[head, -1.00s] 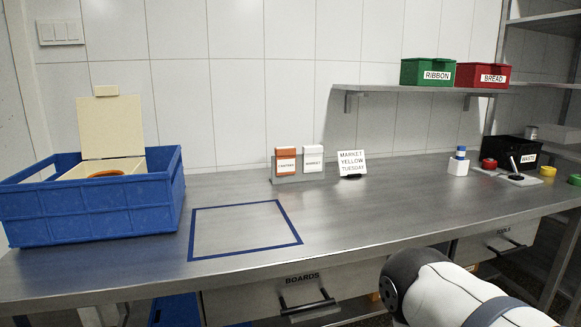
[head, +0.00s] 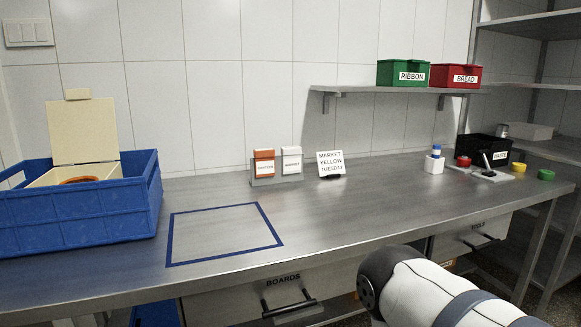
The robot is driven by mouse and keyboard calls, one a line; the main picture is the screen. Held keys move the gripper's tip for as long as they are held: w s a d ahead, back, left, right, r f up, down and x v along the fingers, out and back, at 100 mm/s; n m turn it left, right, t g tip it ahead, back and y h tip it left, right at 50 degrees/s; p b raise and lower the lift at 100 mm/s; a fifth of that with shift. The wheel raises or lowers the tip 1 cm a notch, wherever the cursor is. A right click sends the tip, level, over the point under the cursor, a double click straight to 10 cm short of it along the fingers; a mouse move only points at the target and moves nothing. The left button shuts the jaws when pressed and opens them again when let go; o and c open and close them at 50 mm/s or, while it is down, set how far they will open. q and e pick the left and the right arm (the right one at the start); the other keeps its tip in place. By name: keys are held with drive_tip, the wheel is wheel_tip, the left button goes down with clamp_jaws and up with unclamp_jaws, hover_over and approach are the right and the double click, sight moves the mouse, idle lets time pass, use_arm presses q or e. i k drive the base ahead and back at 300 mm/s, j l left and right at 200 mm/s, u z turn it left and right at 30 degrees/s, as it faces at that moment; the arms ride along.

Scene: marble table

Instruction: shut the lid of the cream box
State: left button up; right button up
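The cream box (head: 47,177) stands inside a blue crate (head: 85,218) at the left of the table. Its cream lid (head: 83,130) stands open, upright at the back of the box, with a small tab at its top edge. An orange-brown round thing (head: 80,180) shows in the box, mostly hidden by the crate wall. Neither gripper shows in the head view. Part of my white arm shows at the lower right, but its gripper is out of frame.
A blue taped square (head: 225,233) on the table is empty. Behind it are a card holder (head: 276,180) and a sign (head: 330,164) reading "MARKET YELLOW TUESDAY". A black waste bin (head: 485,148) and coloured pots are at the right. Green (head: 403,73) and red (head: 459,76) boxes sit on a shelf.

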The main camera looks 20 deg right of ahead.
sight(82, 128)
drive_tip(key=i+j+z, duration=0.2)
drive_tip(key=j, duration=0.4)
drive_tip(key=j+z, duration=0.25)
drive_tip(key=j, duration=0.3)
drive_tip(key=i+j+z, duration=0.2)
drive_tip(key=j, duration=0.45)
drive_tip(key=j+z, duration=0.2)
drive_tip(key=j, duration=0.4)
drive_tip(key=k+j+z, duration=0.2)
drive_tip(key=j, duration=0.4)
drive_tip(key=j+z, duration=0.25)
drive_tip(key=j, duration=0.4)
drive_tip(key=k+j+z, duration=0.2)
drive_tip(key=j, duration=0.4)
drive_tip(key=j+z, duration=0.2)
drive_tip(key=j, duration=0.4)
